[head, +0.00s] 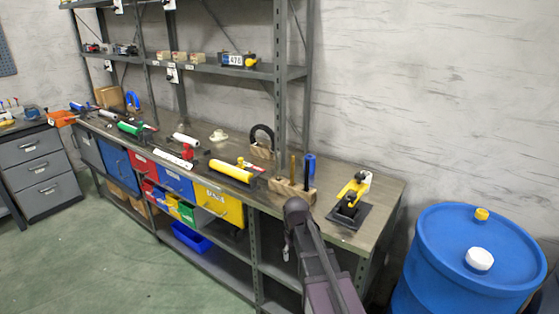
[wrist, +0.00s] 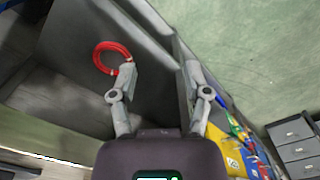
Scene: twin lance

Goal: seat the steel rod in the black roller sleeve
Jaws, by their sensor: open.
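My gripper (wrist: 160,70) is open, with its two fingers apart and nothing between them in the wrist view. It faces the bench's side and the floor. In the head view my dark arm reaches up in front of the bench's right part. A pale cylinder (head: 186,139) lies farther left. I cannot tell which piece is the steel rod, and I cannot make out the black roller sleeve for certain.
A yellow roller (head: 230,171), a black arch (head: 262,133) and a yellow clamp on a dark plate (head: 350,213) are on the bench. A blue drum (head: 465,250) stands at the right. A red ring (wrist: 113,58) lies beyond the left finger. Green floor is open at left.

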